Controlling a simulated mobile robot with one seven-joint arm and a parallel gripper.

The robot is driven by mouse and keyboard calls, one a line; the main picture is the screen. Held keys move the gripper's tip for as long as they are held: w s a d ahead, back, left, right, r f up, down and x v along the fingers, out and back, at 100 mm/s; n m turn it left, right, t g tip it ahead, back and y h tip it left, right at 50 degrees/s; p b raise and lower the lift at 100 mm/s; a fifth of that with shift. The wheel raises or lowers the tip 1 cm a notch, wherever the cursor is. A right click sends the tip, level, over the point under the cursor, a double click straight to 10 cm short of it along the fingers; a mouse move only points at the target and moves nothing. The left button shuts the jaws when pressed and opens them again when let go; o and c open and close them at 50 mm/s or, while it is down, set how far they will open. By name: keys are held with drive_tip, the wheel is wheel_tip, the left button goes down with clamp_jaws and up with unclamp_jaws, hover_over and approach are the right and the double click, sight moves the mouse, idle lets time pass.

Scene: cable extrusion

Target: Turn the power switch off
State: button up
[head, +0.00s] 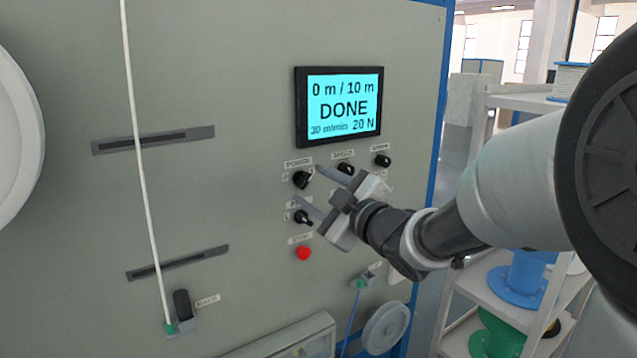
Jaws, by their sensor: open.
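The machine's control panel carries several black knobs with small labels too blurred to read, so I cannot tell for sure which is the power switch. An upper left knob (302,180) and a lower knob (303,217) sit near my fingertips. Two more, a middle knob (345,169) and a right knob (382,160), are in the upper row; my gripper overlaps the area just below them. My gripper (309,184) is open and empty, its two fingers pointing left at the panel. Whether a fingertip touches it cannot be told.
A screen (339,105) above the knobs reads "DONE" and "0 m / 10 m". A red button (304,253) is below the lower knob. A white cable (143,170) runs down the panel at left. A shelf (500,275) with spools stands at right, behind my arm.

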sight(303, 180)
drive_tip(key=shift+x, duration=1.15)
drive_tip(key=c, duration=1)
drive_tip(key=shift+c, duration=0.2)
